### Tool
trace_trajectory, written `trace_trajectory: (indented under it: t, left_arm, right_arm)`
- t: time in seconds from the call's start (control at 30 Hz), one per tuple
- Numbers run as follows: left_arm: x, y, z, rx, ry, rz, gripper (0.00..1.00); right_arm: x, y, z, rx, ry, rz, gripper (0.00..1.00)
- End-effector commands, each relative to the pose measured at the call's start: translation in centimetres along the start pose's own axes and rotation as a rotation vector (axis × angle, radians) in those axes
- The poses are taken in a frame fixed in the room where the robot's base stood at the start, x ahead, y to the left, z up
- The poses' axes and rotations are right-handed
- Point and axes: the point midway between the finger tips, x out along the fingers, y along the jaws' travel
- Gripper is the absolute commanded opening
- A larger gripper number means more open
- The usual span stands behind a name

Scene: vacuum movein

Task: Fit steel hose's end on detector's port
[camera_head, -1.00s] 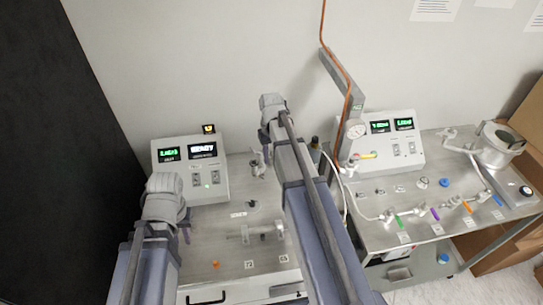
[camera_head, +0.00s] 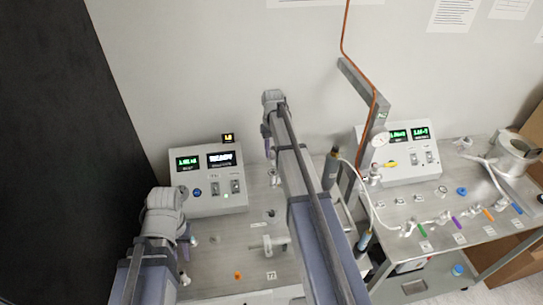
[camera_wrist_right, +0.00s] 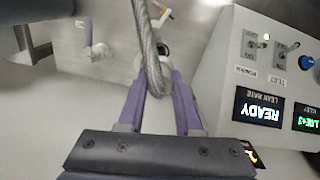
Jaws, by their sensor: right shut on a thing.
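The detector (camera_head: 208,180) is the pale box with lit READY displays at the left of the bench; it also shows upside down at the right of the right wrist view (camera_wrist_right: 275,75). A braided steel hose (camera_wrist_right: 147,40) comes down from the top of that view to between my right fingers. My right gripper (camera_head: 268,147) is shut on the hose's end, raised near the wall, right of the detector. In its wrist view the gripper's purple fingers (camera_wrist_right: 160,80) flank the hose, which hides the grip. A metal fitting (camera_head: 275,178) stands below it; I cannot tell whether it is the port. My left gripper (camera_head: 187,240) is in front of the detector, its jaws unclear.
A second bench (camera_head: 455,205) at the right carries a gauge box (camera_head: 408,158) and several coloured-handled valves. A grey post with an orange pipe (camera_head: 372,95) rises between the benches. Small parts lie on the left bench (camera_head: 225,255). A dark panel stands at the far left.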

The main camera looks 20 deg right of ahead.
Motion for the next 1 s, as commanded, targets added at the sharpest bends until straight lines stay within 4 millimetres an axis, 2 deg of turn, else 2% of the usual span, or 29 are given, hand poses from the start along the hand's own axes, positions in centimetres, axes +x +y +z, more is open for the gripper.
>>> trace_trajectory:
  t: [0.27,0.8,1.0]
  left_arm:
    - [1.0,0.1,-0.1,0.002,0.000,0.000,0.27]
    - [5.7,0.5,-0.3,0.012,0.000,-0.002,0.27]
    - [6.3,0.6,-0.4,0.014,0.000,-0.003,0.27]
  right_arm:
    - [1.0,0.0,0.1,0.000,0.000,0.000,0.00]
    - [5.7,-0.1,0.1,0.000,0.000,0.000,0.00]
    - [6.3,-0.1,0.1,0.000,0.000,0.000,0.00]
